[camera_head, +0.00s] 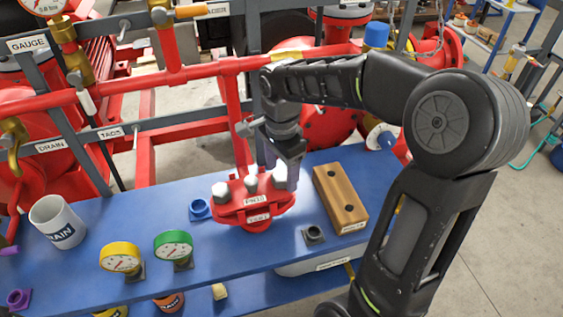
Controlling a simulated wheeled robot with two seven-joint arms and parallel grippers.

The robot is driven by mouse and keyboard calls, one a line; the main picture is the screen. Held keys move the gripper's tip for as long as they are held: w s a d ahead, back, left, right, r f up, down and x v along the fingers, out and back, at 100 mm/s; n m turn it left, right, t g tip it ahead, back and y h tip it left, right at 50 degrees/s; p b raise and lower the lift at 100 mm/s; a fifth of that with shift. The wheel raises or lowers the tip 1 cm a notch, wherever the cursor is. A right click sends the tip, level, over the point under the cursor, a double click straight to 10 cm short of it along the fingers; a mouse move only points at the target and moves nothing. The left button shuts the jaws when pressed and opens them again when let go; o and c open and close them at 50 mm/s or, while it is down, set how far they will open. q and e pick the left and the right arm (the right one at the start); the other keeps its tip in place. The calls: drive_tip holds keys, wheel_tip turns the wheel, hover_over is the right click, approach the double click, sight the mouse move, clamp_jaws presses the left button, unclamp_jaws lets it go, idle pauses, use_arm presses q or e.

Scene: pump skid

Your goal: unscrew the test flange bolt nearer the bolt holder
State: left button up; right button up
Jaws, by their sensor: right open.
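The red test flange (255,215) sits on the blue bench. Grey bolt heads stand up along its top: a left bolt (221,192), a middle bolt (251,184) and a right bolt (279,174). The right bolt is nearest the wooden bolt holder (341,200), which has two dark, empty-looking holes. My right gripper (282,170) points down at the right bolt with its fingers open. The fingers partly cover that bolt, and I cannot tell whether they touch it. My left gripper is out of view.
Two gauges, one yellow (120,257) and one green (173,245), stand at the front left, with a white drain mug (57,222) beyond. A blue fitting (200,209) and a dark fitting (314,234) flank the flange. Red pipes (150,82) rise behind the bench.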

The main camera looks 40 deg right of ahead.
drive_tip(key=shift+c, duration=0.6)
clamp_jaws()
drive_tip(key=n+p, duration=0.1)
drive_tip(key=n, duration=0.5)
drive_tip(key=shift+n, duration=0.4)
drive_tip(key=n, duration=0.5)
drive_tip(key=shift+p, duration=0.3)
drive_tip(key=n, duration=0.3)
drive_tip(key=shift+o, duration=0.5)
unclamp_jaws()
